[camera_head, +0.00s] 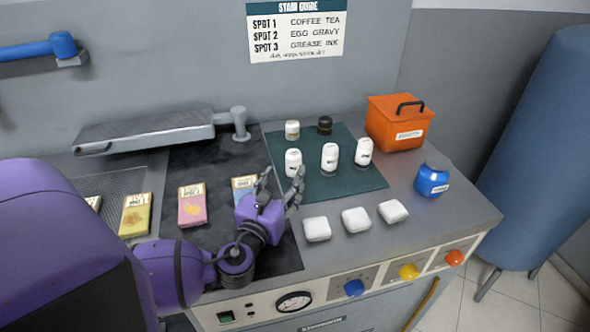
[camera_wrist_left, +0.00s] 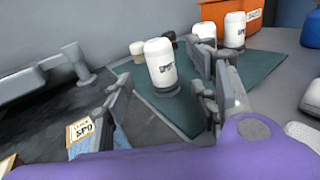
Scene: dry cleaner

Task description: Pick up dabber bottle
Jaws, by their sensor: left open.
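Several white bottles with dark labels and dark bases stand upright on a dark green mat (camera_head: 345,188). The left bottle (camera_head: 293,162) is nearest my left gripper (camera_head: 283,181); the middle bottle (camera_head: 329,158) and right bottle (camera_head: 364,151) stand farther right. I cannot tell which one is the dabber bottle. My left gripper is open and empty at the mat's left front edge. In the left wrist view the left bottle (camera_wrist_left: 161,64) appears ahead, between the spread fingers (camera_wrist_left: 162,105) and apart from them. My right gripper is out of view.
A small pale jar (camera_head: 292,130) and a black jar (camera_head: 325,125) stand at the mat's back. Three white pads (camera_head: 356,220) lie in front. An orange box (camera_head: 399,122) and blue jar (camera_head: 432,176) stand right. Stained swatches (camera_head: 192,205) lie left, below a metal arm (camera_head: 145,132).

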